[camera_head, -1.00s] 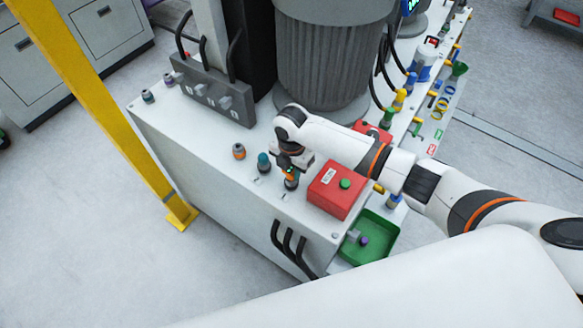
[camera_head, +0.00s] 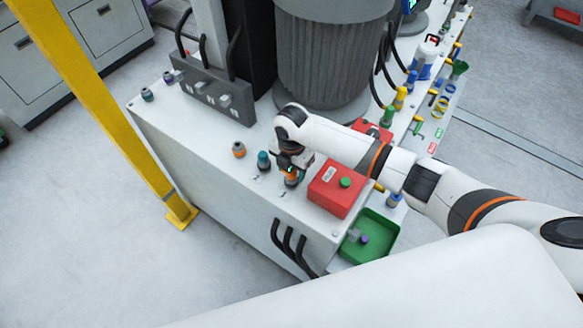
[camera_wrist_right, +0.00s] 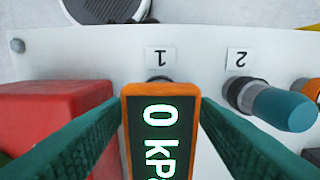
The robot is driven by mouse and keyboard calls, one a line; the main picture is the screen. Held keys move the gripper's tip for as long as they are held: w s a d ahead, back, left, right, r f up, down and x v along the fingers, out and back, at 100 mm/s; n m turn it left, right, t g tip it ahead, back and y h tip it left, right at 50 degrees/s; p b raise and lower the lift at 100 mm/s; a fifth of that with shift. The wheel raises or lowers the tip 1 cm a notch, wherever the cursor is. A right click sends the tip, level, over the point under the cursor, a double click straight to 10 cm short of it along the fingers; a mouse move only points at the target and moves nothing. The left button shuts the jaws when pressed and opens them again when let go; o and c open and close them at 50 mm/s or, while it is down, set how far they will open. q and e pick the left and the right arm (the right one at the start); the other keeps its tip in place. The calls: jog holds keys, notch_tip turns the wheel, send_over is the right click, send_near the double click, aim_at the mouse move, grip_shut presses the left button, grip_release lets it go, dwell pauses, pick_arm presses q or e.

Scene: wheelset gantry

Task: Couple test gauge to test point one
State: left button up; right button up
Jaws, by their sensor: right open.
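The test gauge (camera_wrist_right: 160,140) has an orange case and a dark face reading "0 kP", the rest cut off. It stands at the label "1" (camera_wrist_right: 160,57) and covers most of test point one (camera_wrist_right: 159,79), so I cannot tell how firmly it is seated. In the head view the gauge (camera_head: 292,179) shows under my right gripper (camera_head: 291,168). My right gripper's green fingers (camera_wrist_right: 160,108) are open, one on each side of the gauge and close to its edges. My left gripper is not in view.
A teal-capped fitting (camera_wrist_right: 285,108) stands at label "2" (camera_wrist_right: 238,61). An orange fitting (camera_head: 239,150) is farther left. A red box (camera_head: 336,190) with a green button is close to my right gripper. A green tray (camera_head: 385,229) and yellow post (camera_head: 120,130) flank the cabinet.

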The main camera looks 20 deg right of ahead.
notch_tip(320, 180, up, 12)
jog(key=shift+f+b, duration=0.1)
jog(key=shift+b, duration=0.7)
